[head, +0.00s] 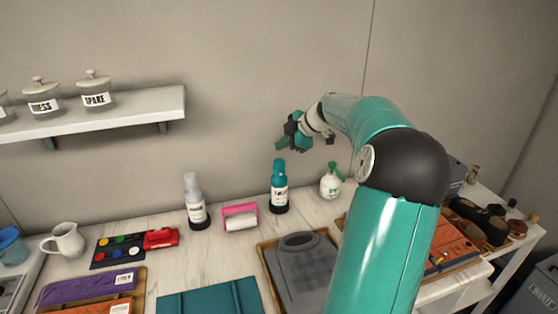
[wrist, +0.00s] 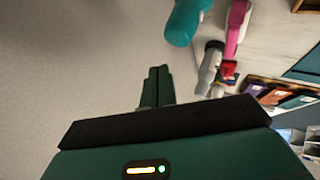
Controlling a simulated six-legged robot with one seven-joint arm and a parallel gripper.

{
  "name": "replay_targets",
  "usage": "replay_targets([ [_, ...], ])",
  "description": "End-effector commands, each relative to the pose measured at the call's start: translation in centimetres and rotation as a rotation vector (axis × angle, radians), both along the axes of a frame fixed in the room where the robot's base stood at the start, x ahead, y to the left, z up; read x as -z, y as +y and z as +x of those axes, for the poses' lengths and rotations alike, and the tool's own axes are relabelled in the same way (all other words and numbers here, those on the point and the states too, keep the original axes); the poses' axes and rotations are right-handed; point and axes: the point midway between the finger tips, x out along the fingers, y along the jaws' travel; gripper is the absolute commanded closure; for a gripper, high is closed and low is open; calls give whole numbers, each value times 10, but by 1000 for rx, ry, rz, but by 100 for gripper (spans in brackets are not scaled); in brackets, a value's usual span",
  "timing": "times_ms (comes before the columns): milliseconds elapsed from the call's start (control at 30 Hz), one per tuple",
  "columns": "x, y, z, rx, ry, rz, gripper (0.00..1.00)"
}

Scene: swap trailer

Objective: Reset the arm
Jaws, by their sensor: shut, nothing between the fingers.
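My gripper (head: 282,143) is raised in front of the back wall, above the table, at the end of my bent teal arm. In the wrist view its two dark green fingers (wrist: 157,87) lie together, shut and empty. A teal bottle (head: 279,187) stands upright on the table below my gripper. It also shows at the top of the wrist view (wrist: 186,22), apart from the fingers. My arm hides part of the table's right side.
A wall shelf (head: 110,115) with lidded jars is at upper left. The air around my gripper is clear.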

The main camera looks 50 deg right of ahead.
Motion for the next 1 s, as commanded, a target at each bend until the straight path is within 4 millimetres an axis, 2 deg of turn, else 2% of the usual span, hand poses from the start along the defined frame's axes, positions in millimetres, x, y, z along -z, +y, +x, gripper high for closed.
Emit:
replay_targets([
  [700,-1,4,2,-1,3,0,100],
  [767,-1,15,6,-1,20,6,100],
  [867,-3,51,14,10,79,22,100],
  [1000,-5,129,20,67,204,51,100],
])
